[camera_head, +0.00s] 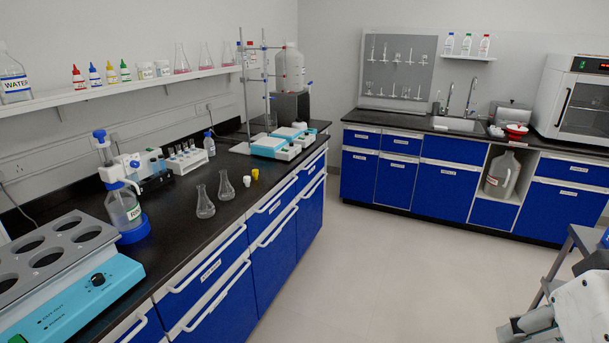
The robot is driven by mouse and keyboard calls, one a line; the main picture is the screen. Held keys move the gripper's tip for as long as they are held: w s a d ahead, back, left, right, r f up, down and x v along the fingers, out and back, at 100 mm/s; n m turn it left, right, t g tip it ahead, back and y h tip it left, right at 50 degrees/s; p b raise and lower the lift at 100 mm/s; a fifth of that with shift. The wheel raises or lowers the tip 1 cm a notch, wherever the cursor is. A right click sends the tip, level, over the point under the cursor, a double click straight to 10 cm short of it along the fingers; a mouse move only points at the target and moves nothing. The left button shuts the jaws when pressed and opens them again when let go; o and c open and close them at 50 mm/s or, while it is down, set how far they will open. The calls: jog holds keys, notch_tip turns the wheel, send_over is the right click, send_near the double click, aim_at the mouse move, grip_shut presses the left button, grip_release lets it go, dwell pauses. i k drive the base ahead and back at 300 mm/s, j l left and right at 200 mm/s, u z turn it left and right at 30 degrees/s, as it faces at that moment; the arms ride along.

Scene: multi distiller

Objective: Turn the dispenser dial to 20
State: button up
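The bottle-top dispenser stands upright on the black bench at the left, with a blue-capped white head (112,165) on a clear labelled bottle (123,207) in a blue base. A white spout with a blue tip reaches to the right of the head. The dial and its numbers are too small to make out, so its setting cannot be read. What looks like my gripper (527,325) is at the lower right edge, over the floor and far from the dispenser. It is partly cut off, and its finger opening cannot be judged.
A blue multi-well heater (80,280) sits in front of the dispenser. Two flasks (205,203), a tube rack (187,158) and small cups (251,174) stand to its right. A shelf (140,88) runs above. The middle floor is clear.

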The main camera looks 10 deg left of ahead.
aim_at(133, 164)
jog(key=i, duration=3.85)
jog(key=i+u, duration=0.15)
jog(key=i, duration=0.3)
jog(key=i+l+u, duration=0.2)
jog(key=i, duration=0.25)
jog(key=i+l+u, duration=0.15)
jog(key=i, duration=0.3)
jog(key=u, duration=3.5)
